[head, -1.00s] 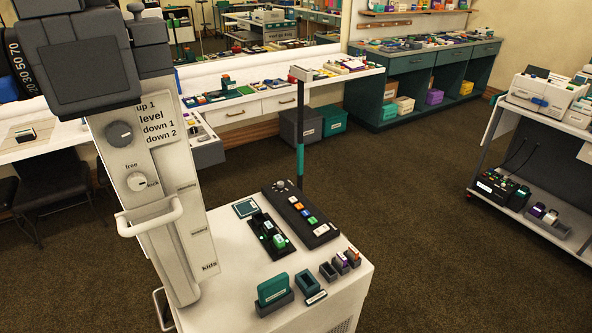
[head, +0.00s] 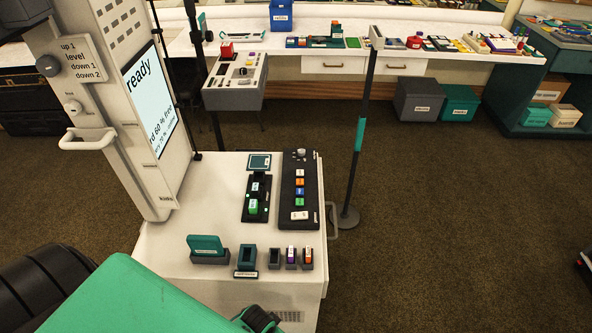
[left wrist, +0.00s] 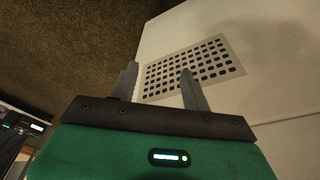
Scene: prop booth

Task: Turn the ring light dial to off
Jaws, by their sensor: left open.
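A black control panel (head: 300,190) with a round grey knob (head: 300,154) at its far end lies on the white cart. A grey console (head: 234,82) with a small dark dial (head: 243,72) stands farther back. A dark knob (head: 48,65) sits on the white column at the left. I cannot read which of these is the ring light dial. My left gripper (left wrist: 160,82) is open and empty in the left wrist view, in front of a white panel with a vent grille. Its fingers are out of the head view. My right gripper is not in view.
The white cart (head: 220,273) carries coloured buttons, a green-lit module (head: 254,207) and several small holders along its front edge. The white column with a handle (head: 87,139) rises at its left. A dark pole (head: 358,140) stands behind right. The carpet at right is clear.

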